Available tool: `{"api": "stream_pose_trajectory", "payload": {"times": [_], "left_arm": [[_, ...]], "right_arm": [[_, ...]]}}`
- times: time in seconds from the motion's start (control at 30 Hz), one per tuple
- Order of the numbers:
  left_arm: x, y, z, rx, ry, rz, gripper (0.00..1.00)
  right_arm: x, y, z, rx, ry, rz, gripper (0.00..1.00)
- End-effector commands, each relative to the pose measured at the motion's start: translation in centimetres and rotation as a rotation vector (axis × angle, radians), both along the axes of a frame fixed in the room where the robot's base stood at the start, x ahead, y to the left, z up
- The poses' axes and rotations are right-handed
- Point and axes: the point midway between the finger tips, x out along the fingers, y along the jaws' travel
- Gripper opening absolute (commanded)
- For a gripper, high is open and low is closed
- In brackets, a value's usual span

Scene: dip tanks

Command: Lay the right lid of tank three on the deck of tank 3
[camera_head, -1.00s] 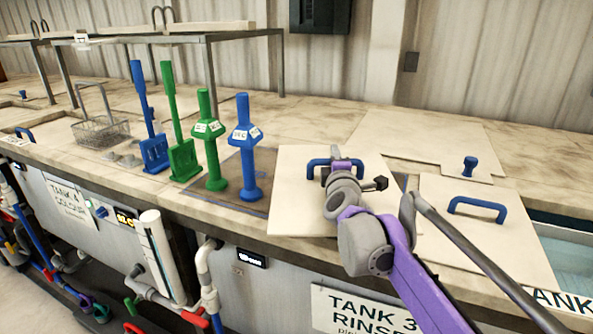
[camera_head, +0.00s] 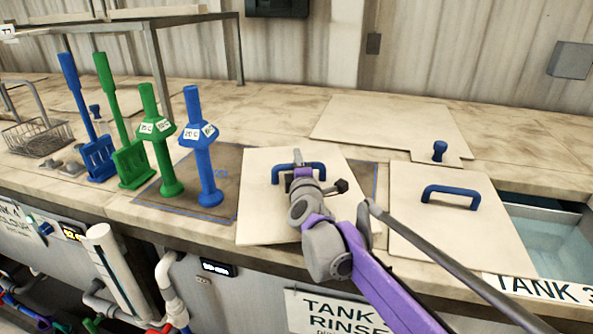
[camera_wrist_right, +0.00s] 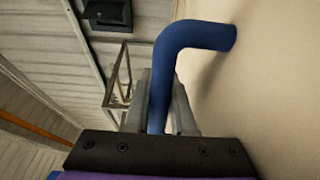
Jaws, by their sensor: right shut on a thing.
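My right gripper (camera_head: 299,171) is shut on the blue handle (camera_head: 318,166) of a cream, square lid (camera_head: 262,215). In the right wrist view the handle (camera_wrist_right: 170,70) passes between the fingers. The held lid looks flat at the deck (camera_head: 120,205), left of tank 3, over part of a dark, blue-outlined patch. I cannot tell whether it fully touches. Another cream lid (camera_head: 440,235) with a blue handle lies to its right, beside the open part of tank 3 (camera_head: 550,250), where water shows. My left gripper is not in view.
Blue and green upright tools (camera_head: 205,160) stand close left of the held lid. A notched cream panel (camera_head: 385,125) with a blue knob lies behind. A wire basket (camera_head: 38,138) is at far left. The deck's front edge runs just below the held lid.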

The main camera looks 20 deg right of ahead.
Motion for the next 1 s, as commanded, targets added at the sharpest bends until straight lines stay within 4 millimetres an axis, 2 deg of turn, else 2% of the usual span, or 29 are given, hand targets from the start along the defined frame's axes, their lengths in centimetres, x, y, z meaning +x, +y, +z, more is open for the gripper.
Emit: {"api": "stream_pose_trajectory", "payload": {"times": [0.1,0.2,0.6,0.63,0.77,0.8,1.0], "left_arm": [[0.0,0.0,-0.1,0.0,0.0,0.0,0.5],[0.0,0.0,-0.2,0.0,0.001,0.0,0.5],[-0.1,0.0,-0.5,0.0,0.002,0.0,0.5],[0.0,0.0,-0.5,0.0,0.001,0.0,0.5],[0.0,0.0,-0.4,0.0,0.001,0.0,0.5],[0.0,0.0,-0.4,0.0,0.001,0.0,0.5],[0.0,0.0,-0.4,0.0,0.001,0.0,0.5]], "right_arm": [[0.0,0.0,-1.7,0.0,-0.001,-0.001,0.0],[0.0,0.0,-2.5,-0.001,-0.001,-0.001,0.0],[0.0,0.0,-2.9,-0.001,-0.001,-0.001,0.0],[0.0,0.0,-3.0,0.0,0.0,0.0,0.27],[0.0,0.0,-2.9,0.0,0.0,0.0,0.5],[0.0,0.0,-2.9,0.0,0.0,0.0,0.53],[0.0,0.0,-2.9,0.0,0.0,0.0,0.53]]}}
